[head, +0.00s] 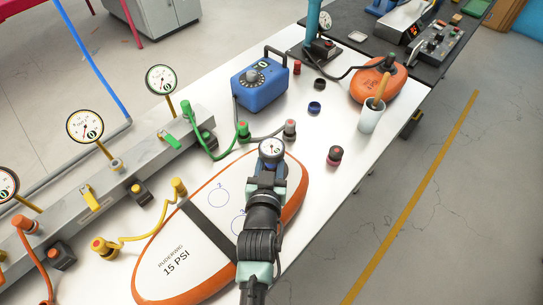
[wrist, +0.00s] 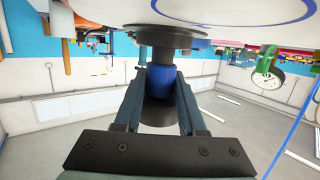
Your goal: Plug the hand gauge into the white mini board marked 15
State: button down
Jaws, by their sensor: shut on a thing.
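A wide black disc (wrist: 165,36) of the gauge is close to the white surface at the top. I cannot tell whether it touches. The board's valve is not visible.
A grey rail (head: 60,210) with dial gauges and coloured hoses runs along the left. A blue pump box (head: 260,82), an orange board (head: 378,80) and a white cup (head: 371,115) stand further back. A dark red-topped cap (head: 335,156) lies right of the gauge.

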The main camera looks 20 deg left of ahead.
jog(key=shift+c, duration=2)
grip_release()
jog(key=shift+s, duration=0.15)
jog(key=v, duration=1.2)
jog(key=shift+s+d+r+b, duration=0.1)
jog(key=shift+s+d+b, duration=0.05)
jog(key=shift+s+b, duration=0.25)
jog(key=shift+w, duration=0.1)
jog(key=w+d+r+m+t, duration=0.1)
jog(key=w+d+r+t, duration=0.15)
jog(key=r, duration=0.65)
jog(key=w+d+r+t+h, duration=0.15)
jog(key=w+r, duration=0.25)
jog(key=r, duration=0.5)
jog(key=w+d+r+m+t, duration=0.1)
jog(key=w+r+t, duration=0.15)
jog(key=r, duration=0.65)
jog(key=s+d+r+t+h, duration=0.1)
jog(key=s+d+r+t, duration=0.2)
jog(key=r, duration=1.1)
jog(key=s+d+r+m+t+h, duration=0.1)
jog(key=s+d+r+t, duration=0.2)
jog(key=r, duration=1.1)
jog(key=s+d, duration=0.1)
jog(key=s, duration=0.2)
jog(key=shift+d+h, duration=0.3)
jog(key=shift+h, duration=0.05)
